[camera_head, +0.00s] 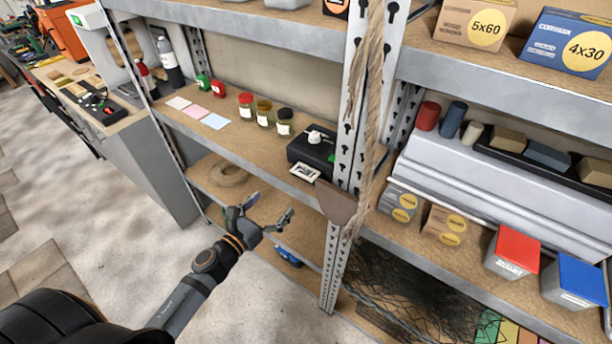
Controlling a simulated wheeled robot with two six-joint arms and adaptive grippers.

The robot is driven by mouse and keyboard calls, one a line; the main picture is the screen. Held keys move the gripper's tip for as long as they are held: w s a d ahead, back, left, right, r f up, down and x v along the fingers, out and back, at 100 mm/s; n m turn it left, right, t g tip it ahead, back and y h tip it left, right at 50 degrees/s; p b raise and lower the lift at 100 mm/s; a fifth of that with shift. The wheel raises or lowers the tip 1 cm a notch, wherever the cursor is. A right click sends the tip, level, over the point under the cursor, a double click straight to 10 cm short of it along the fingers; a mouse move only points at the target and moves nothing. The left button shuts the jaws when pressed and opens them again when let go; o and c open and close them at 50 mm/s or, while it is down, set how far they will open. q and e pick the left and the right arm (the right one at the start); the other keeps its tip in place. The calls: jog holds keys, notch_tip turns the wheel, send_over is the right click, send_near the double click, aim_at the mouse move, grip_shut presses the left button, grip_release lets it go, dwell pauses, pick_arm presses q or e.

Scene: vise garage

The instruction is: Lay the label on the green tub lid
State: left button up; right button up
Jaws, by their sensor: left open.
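A small white label (305,172) with dark print lies at the front edge of the middle shelf, in front of a black device (312,148) that looks like a label printer. My left gripper (270,207) is open and empty, in front of the shelving, below and left of the label and apart from it. A small green item (203,82) stands at the back of the middle shelf, and a green surface (488,326) shows partly at the bottom right. I cannot tell whether either is the lid. My right gripper is not in view.
A rope (372,100) hangs by the upright (345,150). A red-lidded tub (512,252) and a blue-lidded tub (575,282) stand at right. The floor at left is clear.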

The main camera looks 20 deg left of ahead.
pick_arm(q)
notch_tip(320, 180, up, 2)
jog(key=m, duration=0.2)
jog(key=p, duration=0.4)
send_near(304, 173)
jog(key=w, duration=0.3)
jog(key=shift+d, duration=0.25)
jog(key=p+x, duration=0.1)
jog(key=x, duration=0.3)
jog(key=shift+d+f+p, duration=0.1)
jog(key=shift+d+p, duration=0.05)
jog(key=shift+p, duration=0.15)
jog(key=shift+w+d+f, duration=0.15)
jog(key=shift+w+f, duration=0.05)
jog(key=shift+w, duration=0.1)
jog(key=shift+s, duration=0.15)
jog(key=c, duration=0.7)
jog(key=shift+c, duration=0.3)
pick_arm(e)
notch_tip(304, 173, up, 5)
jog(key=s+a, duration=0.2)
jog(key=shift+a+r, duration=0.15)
